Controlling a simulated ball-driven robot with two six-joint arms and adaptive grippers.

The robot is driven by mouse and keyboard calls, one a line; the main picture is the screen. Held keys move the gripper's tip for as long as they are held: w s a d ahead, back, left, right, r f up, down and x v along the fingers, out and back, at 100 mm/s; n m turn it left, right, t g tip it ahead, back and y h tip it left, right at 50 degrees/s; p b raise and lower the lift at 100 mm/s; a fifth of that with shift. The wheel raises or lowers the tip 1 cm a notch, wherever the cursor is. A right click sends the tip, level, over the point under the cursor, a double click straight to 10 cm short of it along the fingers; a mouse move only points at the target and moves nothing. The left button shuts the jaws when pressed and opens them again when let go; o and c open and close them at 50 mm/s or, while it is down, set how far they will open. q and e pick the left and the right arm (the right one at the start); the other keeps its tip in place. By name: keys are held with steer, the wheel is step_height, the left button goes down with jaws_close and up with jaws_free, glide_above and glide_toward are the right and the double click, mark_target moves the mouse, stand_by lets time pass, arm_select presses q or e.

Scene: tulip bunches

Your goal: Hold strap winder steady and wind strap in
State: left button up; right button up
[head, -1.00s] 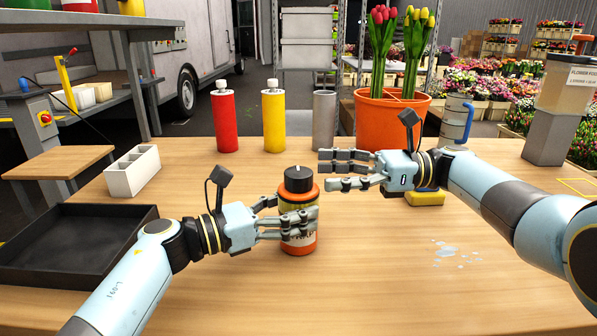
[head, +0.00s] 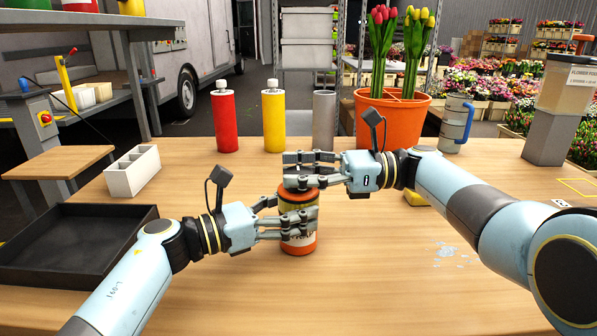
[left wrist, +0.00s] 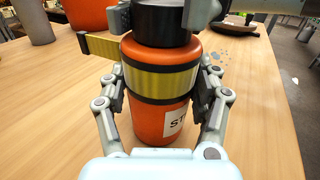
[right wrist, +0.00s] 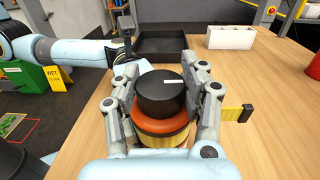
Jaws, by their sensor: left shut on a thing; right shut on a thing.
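The strap winder (head: 299,243) is an orange cylinder with a yellow band and a black knob, upright on the table. My left gripper (head: 290,222) is shut around its body; the left wrist view shows the fingers on both sides of the orange body (left wrist: 158,119). My right gripper (head: 300,170) is shut on the black knob at the top, seen between its fingers in the right wrist view (right wrist: 167,94). A short end of yellow strap (left wrist: 100,46) sticks out from the winder's side; it also shows in the right wrist view (right wrist: 238,113).
A black tray (head: 75,281) lies at the left, with a white divided box (head: 133,172) behind it. Red (head: 224,120) and yellow (head: 273,120) bottles, a grey cylinder (head: 324,120) and an orange tulip pot (head: 391,122) stand at the back. The front table is clear.

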steer(key=c, duration=0.4)
steer(key=shift+f+t, duration=0.1)
steer(key=shift+t, duration=0.2)
steer(key=m+t, duration=0.2)
steer(key=t, duration=0.1)
steer(key=shift+m+t, duration=0.4)
steer(key=shift+m+t+h, duration=1.1)
steer(key=shift+m+t, duration=0.6)
steer(key=shift+t, duration=0.8)
steer(key=o, duration=1.3)
steer(key=shift+c, duration=0.2)
